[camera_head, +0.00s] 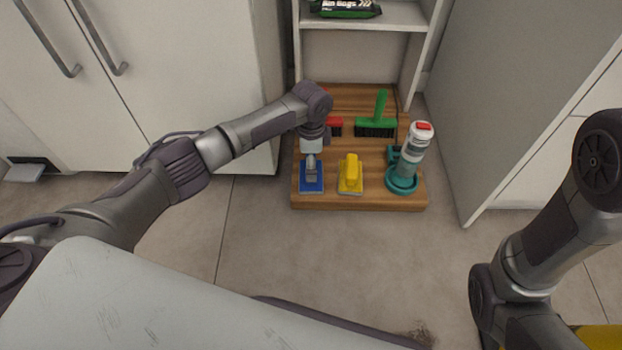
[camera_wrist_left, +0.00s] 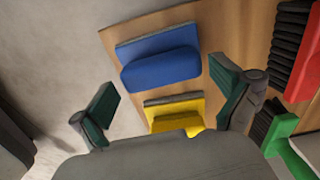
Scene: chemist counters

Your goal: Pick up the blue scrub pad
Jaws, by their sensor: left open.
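The blue scrub pad (camera_head: 311,186) lies at the left front of a low wooden board (camera_head: 333,204). It also shows in the left wrist view (camera_wrist_left: 160,58), top centre, with a blue grip on a blue-grey base. My left gripper (camera_head: 311,177) hangs over the pad in the head view and hides part of it. In the left wrist view my left gripper (camera_wrist_left: 166,100) is open and empty. Its fingers are apart, and the pad appears beyond and between them. My right arm comes in at the right of the head view, but its gripper is out of view.
A yellow scrub pad (camera_head: 350,183) lies right beside the blue one. A red brush (camera_head: 335,122), a green brush (camera_head: 376,128) and a teal holder with a bottle (camera_head: 417,147) share the board. White cabinets flank it. The floor in front is clear.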

